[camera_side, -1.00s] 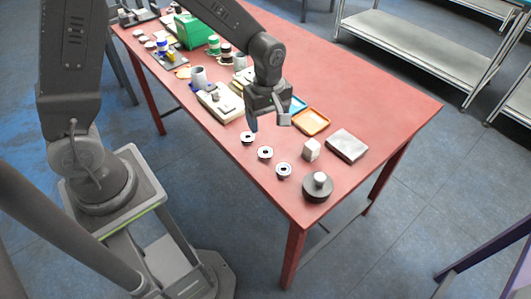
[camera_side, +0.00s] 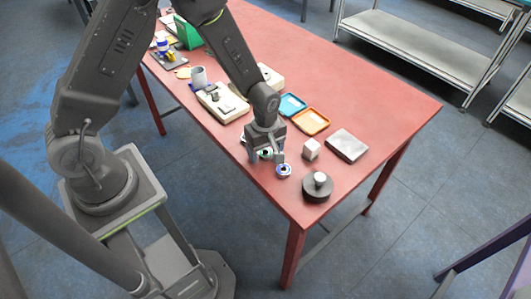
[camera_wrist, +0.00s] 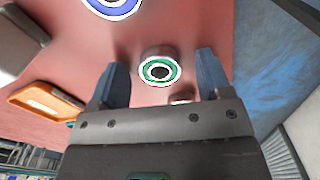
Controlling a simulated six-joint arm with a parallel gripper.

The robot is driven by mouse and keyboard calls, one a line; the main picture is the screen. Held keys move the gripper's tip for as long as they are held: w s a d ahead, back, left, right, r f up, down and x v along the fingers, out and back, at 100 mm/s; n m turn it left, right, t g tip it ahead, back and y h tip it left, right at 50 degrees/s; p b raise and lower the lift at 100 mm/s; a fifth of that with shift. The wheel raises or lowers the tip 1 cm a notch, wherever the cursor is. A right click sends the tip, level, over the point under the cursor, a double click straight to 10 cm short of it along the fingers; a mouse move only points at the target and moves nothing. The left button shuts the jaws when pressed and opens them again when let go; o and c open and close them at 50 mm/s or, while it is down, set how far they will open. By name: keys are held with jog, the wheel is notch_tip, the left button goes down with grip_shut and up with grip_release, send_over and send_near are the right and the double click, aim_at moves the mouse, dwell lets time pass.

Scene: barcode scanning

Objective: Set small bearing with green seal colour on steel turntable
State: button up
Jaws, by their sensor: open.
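The small bearing with the green seal (camera_wrist: 160,72) stands on the red table, its green ring facing up; it also shows in the side view (camera_side: 265,153). My gripper (camera_wrist: 162,64) is open above it, one finger on each side, with visible gaps in the wrist view. It also shows low over the table in the side view (camera_side: 267,158). A bearing with a blue seal (camera_side: 283,170) stands just beside it, and also shows at the top of the wrist view (camera_wrist: 113,4). The turntable (camera_side: 318,191) is a dark round disc with a pale knob near the table corner.
Orange (camera_side: 311,122) and blue (camera_side: 292,105) trays lie farther back. A pale device (camera_side: 222,102) is to the left. Another bearing is mostly hidden behind my gripper.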

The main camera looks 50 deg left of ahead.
jog(key=c, duration=1.1)
jog(key=shift+r, duration=0.15)
